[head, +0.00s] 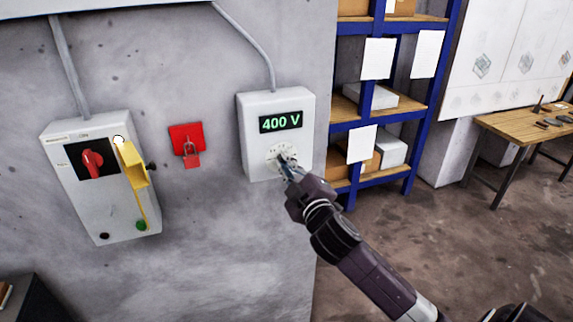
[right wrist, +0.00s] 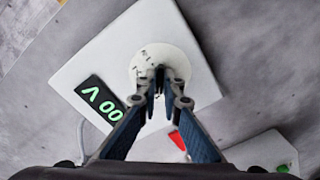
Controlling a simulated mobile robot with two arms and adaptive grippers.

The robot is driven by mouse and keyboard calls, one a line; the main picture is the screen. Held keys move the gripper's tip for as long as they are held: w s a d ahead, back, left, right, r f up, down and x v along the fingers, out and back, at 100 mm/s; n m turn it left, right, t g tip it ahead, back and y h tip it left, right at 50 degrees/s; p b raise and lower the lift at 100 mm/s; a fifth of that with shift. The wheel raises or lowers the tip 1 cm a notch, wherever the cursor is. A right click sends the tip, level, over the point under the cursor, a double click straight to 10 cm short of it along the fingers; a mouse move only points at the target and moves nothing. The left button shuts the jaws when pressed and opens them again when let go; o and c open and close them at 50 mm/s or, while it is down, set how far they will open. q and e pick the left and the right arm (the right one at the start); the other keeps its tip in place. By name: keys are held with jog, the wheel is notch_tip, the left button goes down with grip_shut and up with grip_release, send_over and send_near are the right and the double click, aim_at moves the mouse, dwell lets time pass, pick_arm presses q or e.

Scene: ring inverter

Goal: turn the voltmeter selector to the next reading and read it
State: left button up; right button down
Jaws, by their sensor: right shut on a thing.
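The voltmeter (head: 252,150) is a white box on the grey wall. Its display (head: 281,123) reads 400 V in green. Below the display is the round white selector dial (head: 272,152) with small dark marks. My right gripper (head: 287,163) reaches up to the dial from below right and is shut on the selector knob, which the fingers mostly hide. In the right wrist view the fingers (right wrist: 158,92) meet in front of the white dial plate (right wrist: 150,58). The display (right wrist: 102,103) shows there only in part, turned over. I cannot tell which mark the knob points at. My left gripper is not in view.
Left of the voltmeter hang a red padlock and plate (head: 187,143) and a grey switch box (head: 75,205) with a red rotary handle (head: 92,162) and yellow bracket (head: 133,168). Blue shelving (head: 425,130) and a wooden bench (head: 520,125) stand right. Floor between is clear.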

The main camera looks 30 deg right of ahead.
jog(key=shift+r+m, duration=0.15)
jog(key=shift+m, duration=0.55)
jog(key=c, duration=2.1)
grip_release()
jog(key=shift+w, duration=0.1)
jog(key=v, duration=1.2)
